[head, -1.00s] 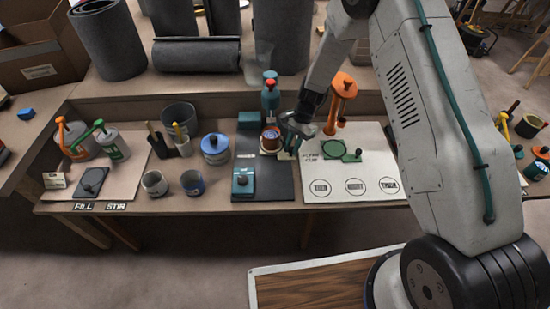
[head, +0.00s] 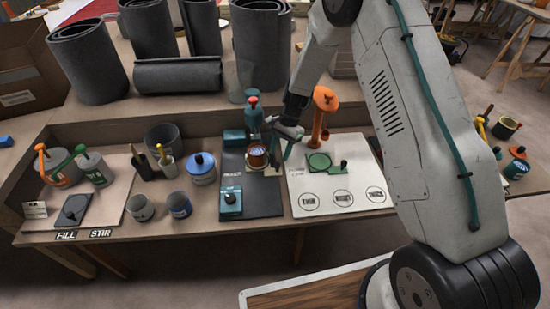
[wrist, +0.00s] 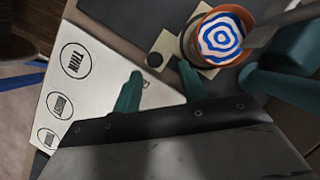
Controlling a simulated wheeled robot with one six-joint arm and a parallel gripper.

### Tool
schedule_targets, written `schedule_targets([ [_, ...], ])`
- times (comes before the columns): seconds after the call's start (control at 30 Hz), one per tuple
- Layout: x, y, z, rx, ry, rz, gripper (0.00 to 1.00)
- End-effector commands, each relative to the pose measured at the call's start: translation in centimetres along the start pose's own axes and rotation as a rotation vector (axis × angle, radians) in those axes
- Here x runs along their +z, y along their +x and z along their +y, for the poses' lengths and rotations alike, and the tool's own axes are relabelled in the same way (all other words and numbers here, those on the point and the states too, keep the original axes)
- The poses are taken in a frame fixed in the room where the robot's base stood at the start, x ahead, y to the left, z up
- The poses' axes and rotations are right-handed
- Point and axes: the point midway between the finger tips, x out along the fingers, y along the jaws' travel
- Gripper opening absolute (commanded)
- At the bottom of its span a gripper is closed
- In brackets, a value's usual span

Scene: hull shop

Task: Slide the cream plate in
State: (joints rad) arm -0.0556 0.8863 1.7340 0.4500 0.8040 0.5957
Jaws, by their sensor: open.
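The cream plate (wrist: 159,46) is a small flat slide with a round black knob at its outer end. In the wrist view it reaches under a copper-orange cup (wrist: 190,45) with a blue and white ringed pattern inside. In the head view the cup (head: 257,155) stands on the dark mat, and a sliver of the plate (head: 272,171) shows beside it. My gripper (wrist: 160,68) is open and empty, its two teal fingers spread. The knob lies just beyond and between the fingertips in the wrist view. Whether a finger touches the plate cannot be told.
A white board (head: 335,195) with THIN and other marked circles lies right of the dark mat (head: 262,202). An orange stand (head: 322,112) rises behind the board. A teal bottle (head: 253,118) stands behind the cup. A blue-lidded pot (head: 201,168) and other cups stand left.

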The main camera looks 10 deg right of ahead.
Motion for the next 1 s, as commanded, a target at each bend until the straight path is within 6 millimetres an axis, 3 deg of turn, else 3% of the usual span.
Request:
schedule_targets([
  [0.1, 0.1, -2.1, -0.3, -0.001, -0.004, 0.002, 0.42],
  [0.3, 0.4, -3.8, -0.5, 0.002, -0.007, 0.002, 0.42],
  [0.87, 0.4, -3.9, -0.5, 0.004, -0.024, -0.001, 0.42],
  [0.93, 0.7, -3.8, 0.0, 0.022, -0.07, -0.013, 0.42],
  [1.0, 1.5, -2.9, 1.8, 0.068, -0.123, -0.043, 0.42],
])
